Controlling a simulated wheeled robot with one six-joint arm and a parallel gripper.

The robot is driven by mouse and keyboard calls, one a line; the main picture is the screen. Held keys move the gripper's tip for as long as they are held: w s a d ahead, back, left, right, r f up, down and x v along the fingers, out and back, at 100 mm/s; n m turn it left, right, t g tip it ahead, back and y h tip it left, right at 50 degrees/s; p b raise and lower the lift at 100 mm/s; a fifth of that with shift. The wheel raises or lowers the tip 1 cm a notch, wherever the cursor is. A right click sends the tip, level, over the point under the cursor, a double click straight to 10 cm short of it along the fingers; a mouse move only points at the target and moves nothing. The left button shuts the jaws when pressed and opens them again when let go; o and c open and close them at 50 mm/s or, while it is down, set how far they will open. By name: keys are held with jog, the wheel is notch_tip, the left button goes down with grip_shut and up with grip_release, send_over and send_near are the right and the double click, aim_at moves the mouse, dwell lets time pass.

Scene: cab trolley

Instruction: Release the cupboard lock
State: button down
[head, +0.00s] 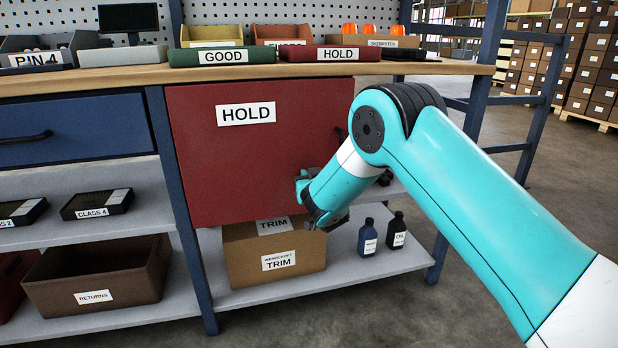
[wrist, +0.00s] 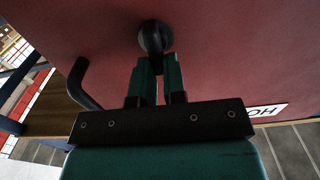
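The red cupboard door (head: 245,165) with a HOLD label is closed below the worktop. In the wrist view the red door (wrist: 225,50) fills most of the picture. A round dark lock knob (wrist: 154,35) sits on it, right at my fingertips. My gripper (wrist: 159,68) has its two teal fingers pointing at the knob, with a narrow gap between them. I cannot tell whether they grip part of it. In the head view my gripper (head: 315,215) is at the door's lower right, and my arm hides the knob.
A dark bar handle (wrist: 82,85) stands out from the door beside my fingers. Below the door are a TRIM carton (head: 240,255) and two dark bottles (head: 368,237) on the lower shelf (head: 330,280). The blue bench leg (head: 470,110) stands behind my arm.

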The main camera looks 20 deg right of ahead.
jog(key=shift+n, duration=0.3)
jog(key=shift+a+f+n+p, duration=0.35)
jog(key=shift+n+p, duration=0.8)
jog(key=shift+n, duration=1.7)
jog(key=shift+a+f+n+p, duration=0.35)
jog(key=shift+n+p, duration=0.85)
jog(key=shift+n, duration=1.7)
jog(key=shift+a+f+n+p, duration=0.3)
jog(key=shift+n+p, duration=0.85)
jog(key=shift+n, duration=1.7)
jog(key=c, duration=1.2)
grip_release()
jog(key=shift+s, duration=0.1)
